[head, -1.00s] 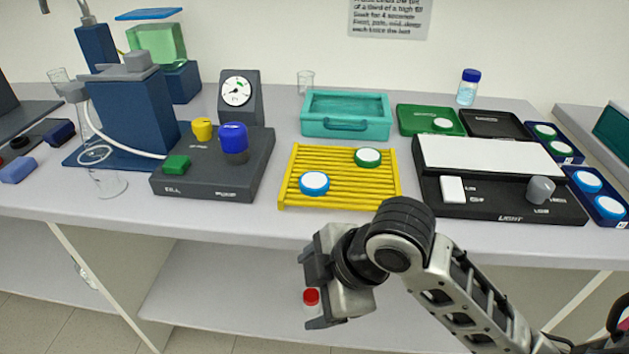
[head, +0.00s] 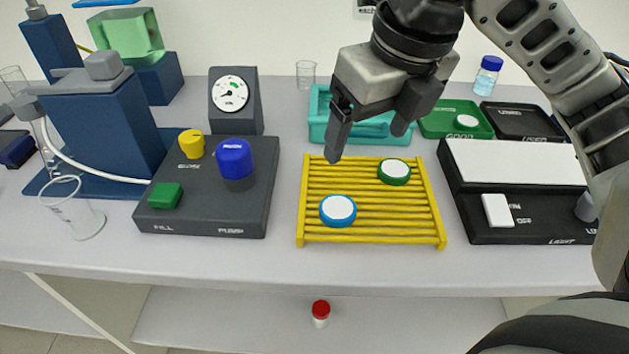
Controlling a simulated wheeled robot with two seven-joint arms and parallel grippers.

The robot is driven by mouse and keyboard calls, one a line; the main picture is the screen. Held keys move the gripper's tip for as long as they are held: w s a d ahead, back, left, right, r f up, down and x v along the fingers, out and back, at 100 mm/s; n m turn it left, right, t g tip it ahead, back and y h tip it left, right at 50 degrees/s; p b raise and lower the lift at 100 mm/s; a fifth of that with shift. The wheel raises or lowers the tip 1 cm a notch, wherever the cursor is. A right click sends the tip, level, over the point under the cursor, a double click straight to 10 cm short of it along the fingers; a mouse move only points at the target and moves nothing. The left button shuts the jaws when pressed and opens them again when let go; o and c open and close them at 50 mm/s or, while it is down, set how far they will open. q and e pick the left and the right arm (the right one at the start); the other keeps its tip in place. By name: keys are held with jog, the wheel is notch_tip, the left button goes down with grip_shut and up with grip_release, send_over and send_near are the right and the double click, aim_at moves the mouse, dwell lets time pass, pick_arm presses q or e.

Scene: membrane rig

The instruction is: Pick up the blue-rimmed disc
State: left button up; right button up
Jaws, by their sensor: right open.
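The blue-rimmed disc (head: 338,210) has a white top and lies on the front left part of the yellow slatted rack (head: 372,238). A green-rimmed disc (head: 394,172) lies on the same rack, further back and to the right. My right gripper (head: 366,146) is open and empty, with its fingers pointing down. It is above the back of the rack, apart from both discs, and hides part of the teal tray. My left gripper is not in view.
The teal tray (head: 318,128) stands behind the rack. A dark control box (head: 210,215) with knobs is on the left, and a black light box (head: 465,225) on the right. A green tray (head: 484,125) holds another disc. A red-capped vial (head: 320,314) stands on the lower shelf.

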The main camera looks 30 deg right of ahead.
jog(key=b, duration=0.2)
send_near(339, 207)
jog(key=shift+x, duration=0.85)
jog(key=shift+b+x, duration=0.3)
jog(key=shift+x, duration=0.6)
jog(key=x, duration=0.3)
jog(key=shift+a+f+b, duration=0.1)
jog(key=shift+f+b, duration=0.2)
jog(key=shift+b, duration=0.1)
jog(key=shift+w+f, duration=0.15)
jog(key=shift+f, duration=0.35)
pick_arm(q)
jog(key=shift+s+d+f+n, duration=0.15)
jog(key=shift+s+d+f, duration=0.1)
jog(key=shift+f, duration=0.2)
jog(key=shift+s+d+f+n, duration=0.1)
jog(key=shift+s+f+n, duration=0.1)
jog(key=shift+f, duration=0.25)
pick_arm(e)
jog(key=c, duration=1.1)
